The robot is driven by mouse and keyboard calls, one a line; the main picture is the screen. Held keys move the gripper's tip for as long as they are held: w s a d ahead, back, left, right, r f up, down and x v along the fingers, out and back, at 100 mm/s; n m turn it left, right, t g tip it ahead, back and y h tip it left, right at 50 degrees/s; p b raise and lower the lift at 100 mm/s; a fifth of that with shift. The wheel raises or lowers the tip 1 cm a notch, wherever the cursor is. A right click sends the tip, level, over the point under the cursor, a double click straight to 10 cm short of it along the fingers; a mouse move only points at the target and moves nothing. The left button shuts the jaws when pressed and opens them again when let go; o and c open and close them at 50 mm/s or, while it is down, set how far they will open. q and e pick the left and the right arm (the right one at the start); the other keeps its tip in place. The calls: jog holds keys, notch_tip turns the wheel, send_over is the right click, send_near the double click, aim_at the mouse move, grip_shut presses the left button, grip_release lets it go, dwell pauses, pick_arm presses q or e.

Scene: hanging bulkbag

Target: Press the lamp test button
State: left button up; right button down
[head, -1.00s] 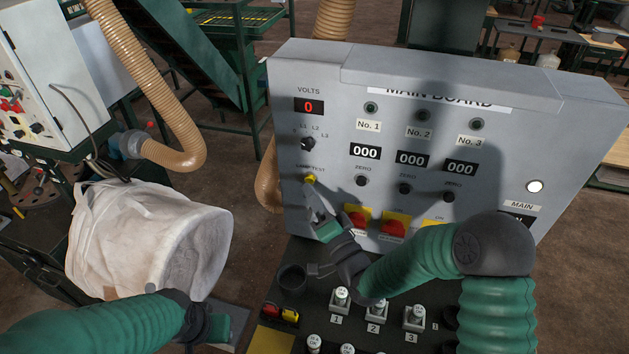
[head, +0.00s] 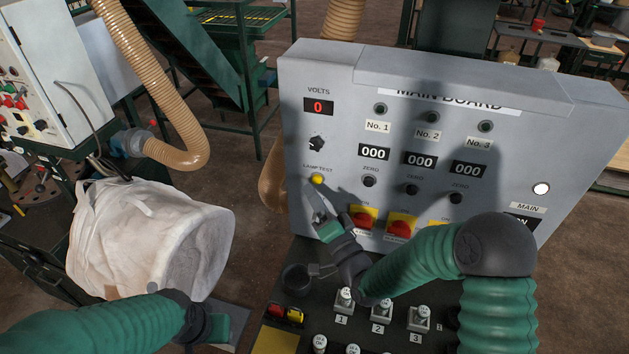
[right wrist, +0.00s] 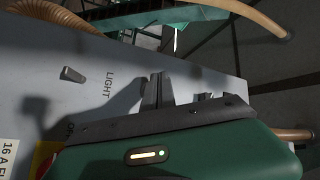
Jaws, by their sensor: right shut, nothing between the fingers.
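The lamp test button (head: 317,179) is a small yellow round button on the grey main board, under the LAMP TEST label. My right gripper (head: 314,197) is shut and empty, with its fingertips just below the button. A small gap seems to show between them; the exact depth is hard to tell. In the right wrist view, the shut fingers (right wrist: 157,90) show dark and partly hidden behind the green gripper body, and the button cannot be made out. My left gripper (head: 221,323) is low at the left, its fingers not clear.
Red knobs on yellow plates (head: 364,217) sit to the right of my right gripper, close by. A black selector knob (head: 317,143) is above the button. White labelled switches (head: 345,298) stand on the console below. A white bulk bag (head: 150,235) hangs at left.

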jog(key=shift+d, duration=0.6)
jog(key=shift+a, duration=0.15)
jog(key=shift+w+a, duration=0.35)
jog(key=shift+a, duration=0.05)
jog(key=shift+d, duration=0.25)
